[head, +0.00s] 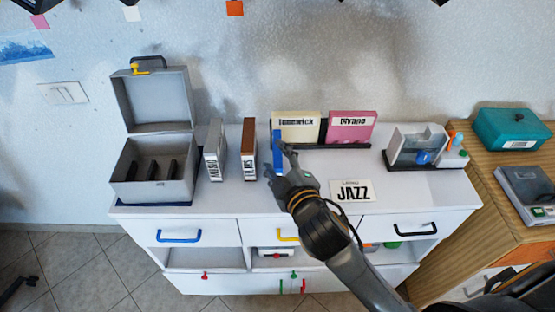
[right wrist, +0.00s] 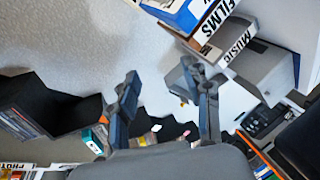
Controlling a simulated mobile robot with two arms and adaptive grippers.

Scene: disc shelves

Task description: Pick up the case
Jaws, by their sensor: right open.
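A slim blue case (head: 278,149) stands upright on the white cabinet top, right of the brown FILMS case (head: 248,138) and the grey MUSIC case (head: 214,142). My right gripper (head: 281,168) is open, close in front of the blue case and partly covering its lower part. In the right wrist view the fingers (right wrist: 165,95) are apart with nothing between them. The blue case (right wrist: 180,12) shows at the top edge there, beside FILMS (right wrist: 215,18) and MUSIC (right wrist: 235,42). I cannot tell if a finger touches it. My left gripper is out of view.
A grey box (head: 150,190) with a raised lid stands at the left. A black rack (head: 320,145) holds a cream and a pink case at the back. A JAZZ card (head: 352,190) lies at the right front. A clear bin (head: 420,145) stands at the right.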

